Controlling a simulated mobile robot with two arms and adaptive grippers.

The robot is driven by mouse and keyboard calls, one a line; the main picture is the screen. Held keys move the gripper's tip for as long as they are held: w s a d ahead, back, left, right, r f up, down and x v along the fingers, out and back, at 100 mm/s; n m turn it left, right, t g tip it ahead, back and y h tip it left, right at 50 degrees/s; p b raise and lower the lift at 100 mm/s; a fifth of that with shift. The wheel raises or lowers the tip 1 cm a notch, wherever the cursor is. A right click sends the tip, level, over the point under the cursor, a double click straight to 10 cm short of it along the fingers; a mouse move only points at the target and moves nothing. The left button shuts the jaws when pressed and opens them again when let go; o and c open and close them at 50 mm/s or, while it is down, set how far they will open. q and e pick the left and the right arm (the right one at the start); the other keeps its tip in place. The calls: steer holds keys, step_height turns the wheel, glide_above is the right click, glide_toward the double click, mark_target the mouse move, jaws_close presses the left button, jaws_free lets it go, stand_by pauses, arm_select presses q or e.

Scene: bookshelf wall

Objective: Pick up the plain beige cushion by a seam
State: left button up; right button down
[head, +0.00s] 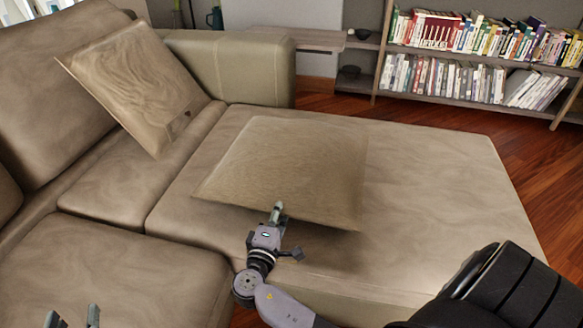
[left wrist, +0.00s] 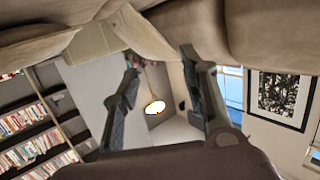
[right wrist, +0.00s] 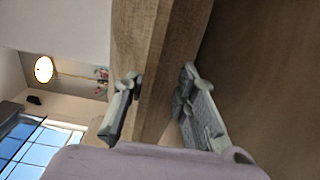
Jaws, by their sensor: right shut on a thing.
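The plain beige cushion (head: 285,165) is over the chaise part of the sofa. Its near edge is raised, with a dark shadow on the seat below; whether its far edge rests on the seat I cannot tell. My right gripper (head: 277,210) is shut on the near edge of this cushion. In the right wrist view the cushion edge (right wrist: 160,75) passes between the two fingers. My left gripper (head: 72,318) is open and empty at the bottom left of the head view. Its spread fingers also show in the left wrist view (left wrist: 160,65).
Another beige cushion (head: 140,85) leans on the sofa back at the left. The sofa chaise (head: 440,190) is bare to the right of the held cushion. A bookshelf (head: 460,55) stands at the back right, beyond the wooden floor (head: 420,110).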

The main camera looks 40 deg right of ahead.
steer(key=shift+r, duration=0.35)
